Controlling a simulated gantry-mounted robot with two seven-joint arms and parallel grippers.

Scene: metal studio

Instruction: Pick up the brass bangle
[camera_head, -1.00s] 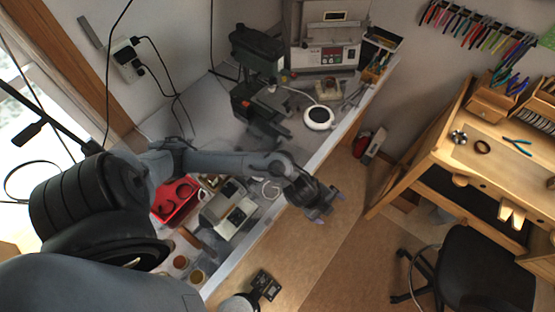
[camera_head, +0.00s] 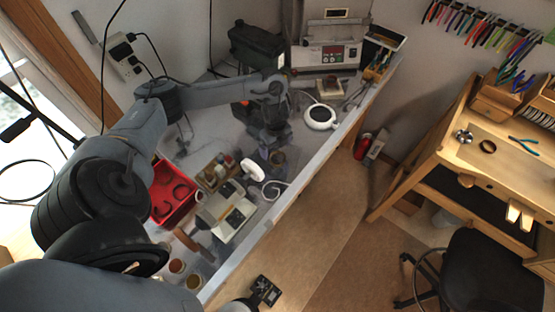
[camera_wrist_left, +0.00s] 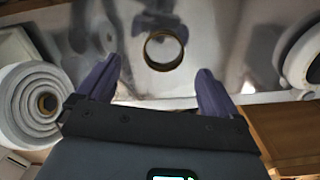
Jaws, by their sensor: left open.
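The brass bangle (camera_wrist_left: 163,66) shows in the left wrist view as a ring on the grey metal bench top, seen from above, beyond and between my fingertips. My left gripper (camera_wrist_left: 155,82) is open, with its two purple fingers apart and nothing between them. In the head view my left gripper (camera_head: 272,136) hangs over the bench, between a white coil and a round white device.
The white coil (camera_wrist_left: 40,104) is left of the bangle and the round white device (camera_head: 320,117) is right of it. A red tray (camera_head: 172,207), a grey instrument (camera_head: 228,212) and jars stand nearer. A wooden workbench (camera_head: 450,150) and chair (camera_head: 485,270) are at right.

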